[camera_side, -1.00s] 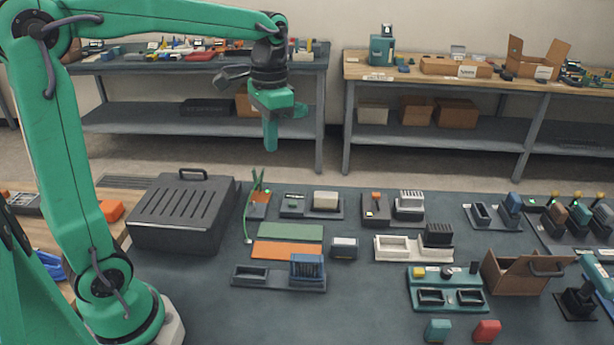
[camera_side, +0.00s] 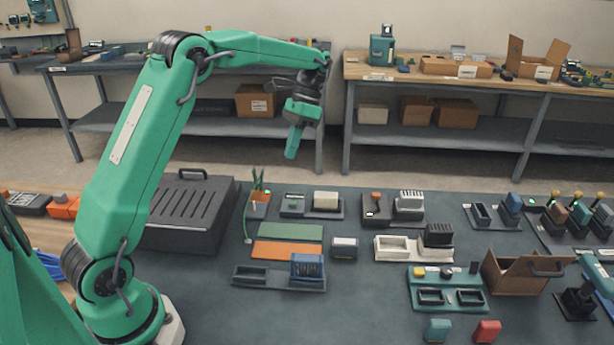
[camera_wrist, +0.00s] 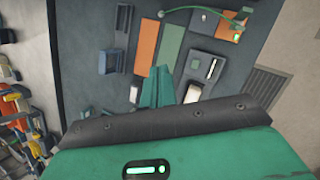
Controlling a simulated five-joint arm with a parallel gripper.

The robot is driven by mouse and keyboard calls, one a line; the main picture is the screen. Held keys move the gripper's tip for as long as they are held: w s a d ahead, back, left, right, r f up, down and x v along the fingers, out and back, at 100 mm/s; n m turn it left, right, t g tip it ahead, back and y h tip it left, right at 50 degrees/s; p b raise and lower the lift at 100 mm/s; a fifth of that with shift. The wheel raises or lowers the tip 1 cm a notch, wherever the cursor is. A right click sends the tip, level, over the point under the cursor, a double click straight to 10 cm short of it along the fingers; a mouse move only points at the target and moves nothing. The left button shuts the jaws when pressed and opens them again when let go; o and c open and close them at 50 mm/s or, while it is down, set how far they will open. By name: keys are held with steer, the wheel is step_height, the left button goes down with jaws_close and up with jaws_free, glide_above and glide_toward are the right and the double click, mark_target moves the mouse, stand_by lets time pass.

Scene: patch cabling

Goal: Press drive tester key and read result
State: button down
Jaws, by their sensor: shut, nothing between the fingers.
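A dark unit (camera_side: 376,207) with an orange-topped key and a small pale mark stands right of centre on the mat in the side view. It looks like the drive tester, but no label is legible, and any result on it is too small to read. A finned pale block (camera_side: 410,203) sits beside it. My gripper (camera_side: 291,152) is shut and empty, high above the mat's back edge and left of the unit, tilted downward. Its teal fingers (camera_wrist: 160,74) show together in the wrist view, touching nothing.
Green (camera_side: 290,232) and orange (camera_side: 287,250) strips lie mid-mat near a blue-block tray (camera_side: 279,275). A large dark vented box (camera_side: 190,212) stands left. A teal two-slot board (camera_side: 447,288) and brown open box (camera_side: 525,271) stand right. The front-centre mat is clear.

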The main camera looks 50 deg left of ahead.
steer(key=g, duration=0.2)
glide_above(295, 201)
steer(key=shift+m+h, duration=0.3)
steer(key=shift+m, duration=0.1)
steer(key=shift+f, duration=2.85)
steer(key=shift+s, duration=0.1)
steer(key=shift+f, duration=4.4)
steer(key=shift+d+f, duration=0.1)
steer(key=shift+f, duration=0.75)
steer(key=shift+r, duration=0.9)
